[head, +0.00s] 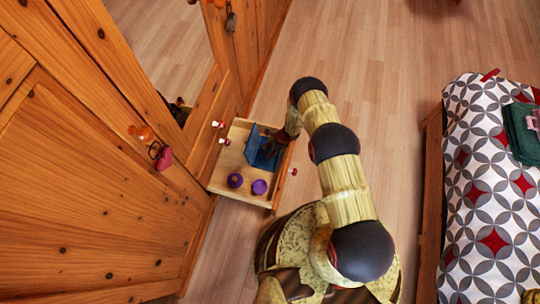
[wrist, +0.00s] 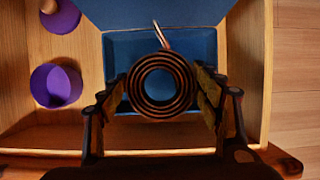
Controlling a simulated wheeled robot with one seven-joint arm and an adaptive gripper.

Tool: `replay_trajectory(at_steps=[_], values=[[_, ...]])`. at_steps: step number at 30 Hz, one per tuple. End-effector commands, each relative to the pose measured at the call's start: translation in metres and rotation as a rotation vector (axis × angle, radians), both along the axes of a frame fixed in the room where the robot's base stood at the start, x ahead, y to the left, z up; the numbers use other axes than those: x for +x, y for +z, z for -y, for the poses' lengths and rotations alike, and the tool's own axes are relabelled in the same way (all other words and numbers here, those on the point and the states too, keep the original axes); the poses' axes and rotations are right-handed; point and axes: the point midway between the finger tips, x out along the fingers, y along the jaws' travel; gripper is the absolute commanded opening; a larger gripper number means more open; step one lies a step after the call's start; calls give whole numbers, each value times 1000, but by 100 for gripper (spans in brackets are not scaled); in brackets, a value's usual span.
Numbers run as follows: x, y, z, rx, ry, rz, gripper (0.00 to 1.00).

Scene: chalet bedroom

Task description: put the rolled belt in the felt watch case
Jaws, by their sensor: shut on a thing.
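The rolled belt (wrist: 160,108) is a dark brown spiral with a metal buckle end pointing up in the wrist view. My gripper (wrist: 162,84) is shut on it, with one finger on each side. The blue felt watch case (wrist: 117,48) stands with its lid open inside the pulled-out drawer, and the belt is in front of its opening in the wrist view. Whether the belt is above the case or inside it I cannot tell. In the head view the case (head: 254,143) is partly hidden by my gripper (head: 271,149), and the belt cannot be made out.
The wooden drawer (head: 221,172) also holds two purple round things (head: 259,187), one with a brown object on or in it. A wooden cabinet (head: 90,190) stands at the left. A bed (head: 490,200) is at the right. The wooden floor (head: 380,70) beyond the drawer is clear.

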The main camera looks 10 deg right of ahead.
Motion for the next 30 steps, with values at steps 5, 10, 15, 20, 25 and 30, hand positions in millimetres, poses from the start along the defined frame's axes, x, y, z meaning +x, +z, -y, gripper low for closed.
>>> replay_trajectory(at_steps=[5, 10, 15, 20, 25, 30], values=[[1, -24, 0, 1, 0, 1, 30], [1, -32, 0, 0, 1, 2, 30], [1, -57, 0, 0, 1, 2, 30], [1, -66, 0, 0, 1, 2, 30], [1, -64, 0, 0, 1, 2, 30], [1, -67, 0, 0, 1, 2, 65]])
